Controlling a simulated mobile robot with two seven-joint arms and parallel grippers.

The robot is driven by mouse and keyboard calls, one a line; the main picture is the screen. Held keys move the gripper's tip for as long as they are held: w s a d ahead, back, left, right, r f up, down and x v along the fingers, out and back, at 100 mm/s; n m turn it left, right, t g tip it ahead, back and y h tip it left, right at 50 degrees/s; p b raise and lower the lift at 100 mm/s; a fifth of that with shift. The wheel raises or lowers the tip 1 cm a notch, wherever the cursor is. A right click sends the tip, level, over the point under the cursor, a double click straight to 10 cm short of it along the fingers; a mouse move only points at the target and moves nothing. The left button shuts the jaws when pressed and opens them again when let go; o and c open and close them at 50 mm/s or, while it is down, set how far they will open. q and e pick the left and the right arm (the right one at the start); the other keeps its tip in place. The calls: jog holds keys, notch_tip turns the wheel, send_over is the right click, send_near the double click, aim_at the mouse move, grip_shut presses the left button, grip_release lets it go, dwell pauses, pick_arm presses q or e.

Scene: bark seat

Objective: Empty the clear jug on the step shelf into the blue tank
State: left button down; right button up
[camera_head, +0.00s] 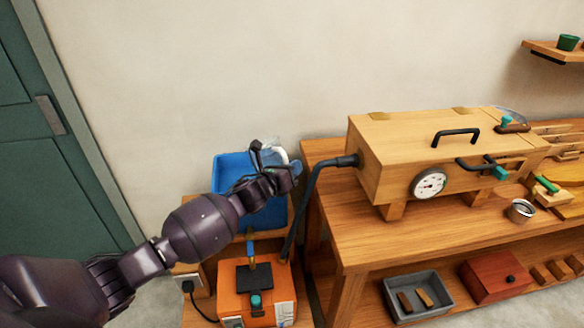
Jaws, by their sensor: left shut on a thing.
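The blue tank (232,163) stands open-topped on the wooden step shelf (197,247) against the wall, left of the bench. My left gripper (278,166) reaches in from the left, over the right part of the tank. It is shut on the clear jug; a pale, whitish curved part of it (281,152) shows at the gripper. Most of the jug is hidden by the gripper or hard to make out, so its tilt and contents cannot be told. My right gripper is not in view.
An orange unit (229,275) sits on the lower step in front of the tank. A black hose (311,190) rises close right of my gripper to a wooden box (390,150) with a gauge on the workbench (400,235). A green door (40,190) is at left.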

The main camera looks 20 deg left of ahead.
pick_arm(q)
jog(key=shift+r, duration=0.35)
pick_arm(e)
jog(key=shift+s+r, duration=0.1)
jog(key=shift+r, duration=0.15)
pick_arm(q)
jog(key=shift+r+p, duration=0.3)
jog(key=shift+p, duration=0.35)
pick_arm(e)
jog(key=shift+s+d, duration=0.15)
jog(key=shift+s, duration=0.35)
pick_arm(q)
jog(key=shift+n, duration=0.3)
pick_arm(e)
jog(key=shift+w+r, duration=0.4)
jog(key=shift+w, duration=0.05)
pick_arm(q)
jog(key=shift+r+p, duration=0.3)
jog(key=shift+p, duration=0.05)
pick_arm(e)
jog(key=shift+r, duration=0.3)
pick_arm(q)
jog(key=shift+w+r, duration=0.1)
jog(key=shift+r, duration=0.05)
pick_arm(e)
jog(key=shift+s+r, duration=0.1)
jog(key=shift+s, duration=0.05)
